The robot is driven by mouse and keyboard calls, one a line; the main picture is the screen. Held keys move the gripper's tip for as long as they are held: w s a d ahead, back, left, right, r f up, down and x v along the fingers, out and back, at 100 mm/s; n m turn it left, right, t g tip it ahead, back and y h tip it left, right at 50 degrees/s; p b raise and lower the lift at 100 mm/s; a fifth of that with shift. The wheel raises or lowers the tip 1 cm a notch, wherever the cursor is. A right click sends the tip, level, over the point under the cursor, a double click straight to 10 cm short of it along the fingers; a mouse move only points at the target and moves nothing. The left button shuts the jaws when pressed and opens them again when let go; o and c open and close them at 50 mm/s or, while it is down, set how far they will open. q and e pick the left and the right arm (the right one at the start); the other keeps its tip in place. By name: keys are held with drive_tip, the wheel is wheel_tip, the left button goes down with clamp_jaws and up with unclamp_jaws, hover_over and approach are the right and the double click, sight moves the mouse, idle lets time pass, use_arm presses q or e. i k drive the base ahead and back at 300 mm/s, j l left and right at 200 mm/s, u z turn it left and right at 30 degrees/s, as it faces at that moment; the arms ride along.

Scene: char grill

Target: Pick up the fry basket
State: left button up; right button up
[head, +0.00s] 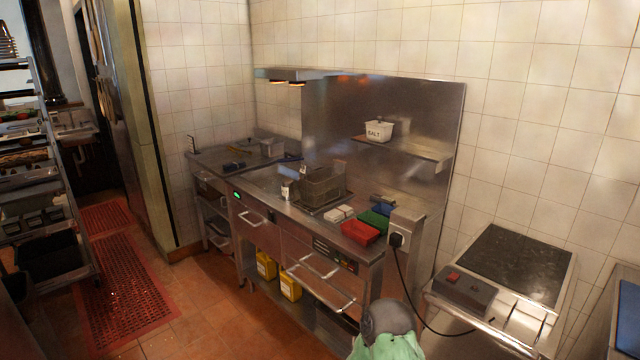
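The fry basket (322,187) is a dark wire-mesh basket. It sits upright on the steel fryer counter (262,180) near the middle of the head view, in front of the metal back panel. It appears empty, but its inside is too small to tell clearly. Neither of my grippers can be seen in this view, and nothing is touching the basket.
Small white blocks (338,213), a red container (360,232) and a green one (374,219) lie right of the basket. A salt tub (379,130) stands on a wall shelf. A plug cable (412,290) hangs at the counter's right end. Tiled floor (190,305) is open at front left.

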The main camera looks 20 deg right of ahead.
sight(317, 188)
drive_tip(key=i+z, duration=0.15)
drive_tip(key=z, duration=0.2)
drive_tip(key=i+j+z, duration=0.1)
drive_tip(key=z, duration=0.25)
